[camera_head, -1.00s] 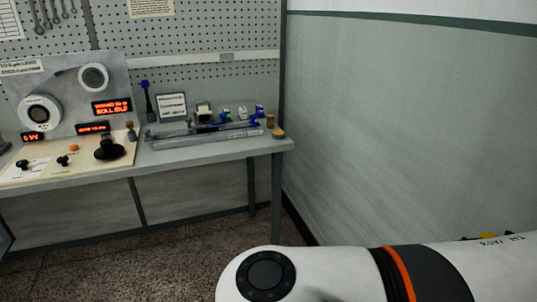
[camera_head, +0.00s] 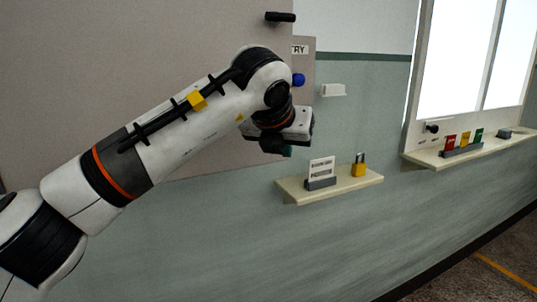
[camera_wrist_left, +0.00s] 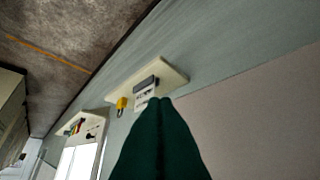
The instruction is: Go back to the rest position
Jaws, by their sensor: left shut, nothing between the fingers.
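My left arm comes in from the left in the head view and reaches up across the wall. My left gripper (camera_head: 288,148) is at its end, above and to the left of a small wall shelf (camera_head: 345,188). In the left wrist view its dark green fingers (camera_wrist_left: 160,103) are shut together with nothing between them. They are apart from the shelf, which also shows in that view (camera_wrist_left: 173,77). My right gripper is not in view.
The small shelf holds a white card (camera_head: 321,167) in a grey stand and a yellow padlock (camera_head: 358,170). A window ledge (camera_head: 440,160) at the right carries red, yellow and green items. The floor at lower right (camera_head: 500,275) is clear.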

